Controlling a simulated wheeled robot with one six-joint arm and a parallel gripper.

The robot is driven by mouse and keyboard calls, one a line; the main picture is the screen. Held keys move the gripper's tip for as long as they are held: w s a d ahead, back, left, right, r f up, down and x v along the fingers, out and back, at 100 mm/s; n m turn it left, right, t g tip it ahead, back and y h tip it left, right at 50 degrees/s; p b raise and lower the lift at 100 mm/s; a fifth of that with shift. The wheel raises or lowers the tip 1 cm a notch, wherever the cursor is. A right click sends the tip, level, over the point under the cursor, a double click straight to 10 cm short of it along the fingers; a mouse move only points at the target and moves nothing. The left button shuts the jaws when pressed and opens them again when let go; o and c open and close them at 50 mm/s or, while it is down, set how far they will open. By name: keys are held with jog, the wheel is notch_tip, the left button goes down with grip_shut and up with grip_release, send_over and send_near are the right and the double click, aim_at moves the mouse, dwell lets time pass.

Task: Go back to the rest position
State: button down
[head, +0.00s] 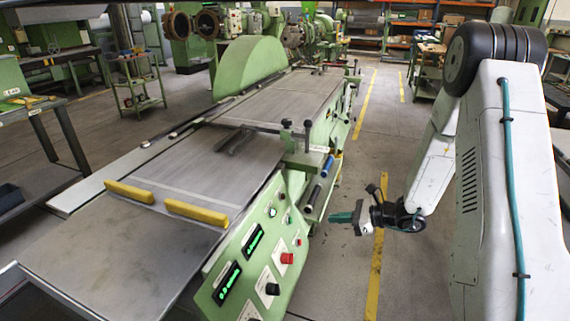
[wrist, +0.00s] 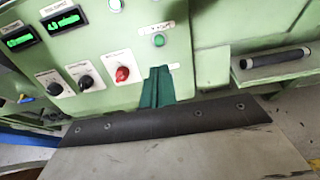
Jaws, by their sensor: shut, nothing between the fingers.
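My gripper (head: 340,217) is at the end of my white arm, to the right of the green machine (head: 246,240) in the head view. Its green fingers point left toward the machine's side and stand apart from it. In the wrist view the green fingers (wrist: 157,88) are together, with nothing between them, in front of the control panel (wrist: 100,60). The panel carries a red knob (wrist: 122,74), black knobs and lit green displays.
The machine has a flat metal bed with yellow blocks (head: 197,212) at its near end. A dark cylindrical handle (wrist: 275,58) juts from its side. Bare floor with a yellow line (head: 376,270) lies right of the machine. A green cart (head: 136,85) stands at the back left.

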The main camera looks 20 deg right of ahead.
jog(key=s+a+r+n+g+h, duration=0.1)
jog(key=s+a+r+n+g, duration=0.2)
jog(key=s+r+n+g, duration=0.35)
jog(key=s+a+r+n+g, duration=0.45)
jog(key=s+n, duration=0.35)
jog(key=s, duration=0.2)
jog(key=s+d+r+n+t+h, duration=0.1)
jog(key=s+r+n+t+h, duration=0.3)
jog(key=s+r+n+h, duration=0.6)
jog(key=s+r, duration=0.5)
jog(key=r, duration=0.1)
jog(key=shift+d+n, duration=0.35)
jog(key=shift+d, duration=0.05)
jog(key=shift+s+r, duration=0.1)
